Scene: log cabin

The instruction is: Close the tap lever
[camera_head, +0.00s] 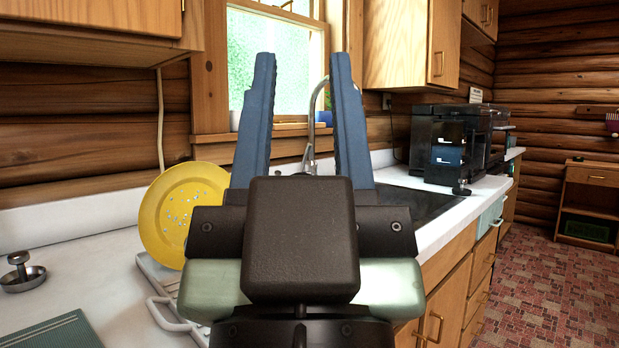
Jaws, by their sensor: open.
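The tap (313,117) stands behind the dark sink, below the window. Its curved metal spout rises between my fingers in the picture. A small metal part at its base (309,160), which looks like the lever, shows between the fingers; its exact position I cannot tell. My gripper (304,75) is in the middle foreground, with its two blue fingers pointing up and wide apart. It is open and empty, and appears nearer to me than the tap. My gripper body hides much of the sink (412,200).
A yellow plate-like colander (165,213) leans at a white rack (163,300) left of my gripper. A metal sink strainer (22,274) and a green board (55,334) lie on the counter. A black appliance (455,145) stands right of the sink. The tiled floor (560,290) at right is clear.

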